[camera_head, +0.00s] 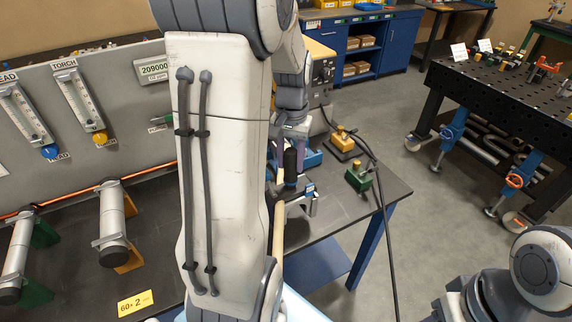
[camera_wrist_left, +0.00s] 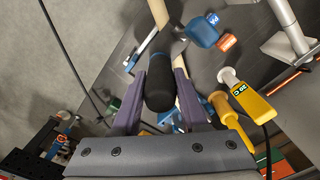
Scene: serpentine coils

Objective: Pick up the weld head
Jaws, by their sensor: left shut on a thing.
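The weld head shows a thick black handle (camera_head: 290,165) with blue and silver parts below it, at the right end of the dark bench, partly hidden by my left arm. In the left wrist view the black handle (camera_wrist_left: 160,85) lies between the two purple fingers of my left gripper (camera_wrist_left: 160,95). My left gripper (camera_head: 292,148) is shut on this handle, reaching down from above. I cannot tell whether the weld head is clear of the bench. My right arm shows at the lower right of the head view, but its gripper does not.
A black cable (camera_head: 384,215) hangs past the bench edge. Two tubes on stands (camera_head: 112,225) are at left. A perforated black table (camera_head: 500,90) stands at right, with open floor between.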

